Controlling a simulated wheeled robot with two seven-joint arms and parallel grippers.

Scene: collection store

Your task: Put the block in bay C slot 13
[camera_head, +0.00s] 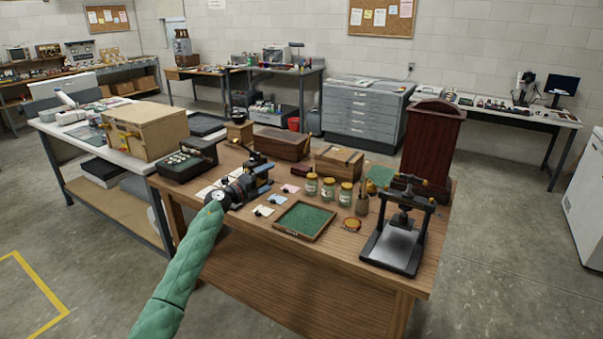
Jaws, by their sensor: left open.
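My left arm in its green sleeve reaches up over the near edge of the wooden table (300,250). Its gripper (262,176) is open, with nothing seen between the fingers, above the table's left part. I cannot pick out the block for certain; nothing in view is clearly it. No bay C or slot 13 label can be read at this size. My right gripper is not in view.
A green-lined tray (318,236), glass jars (328,187), a dark press (398,238) and a tall dark-red case (430,145) crowd the table. A white bench (78,133) with a wooden box (147,130) stands left.

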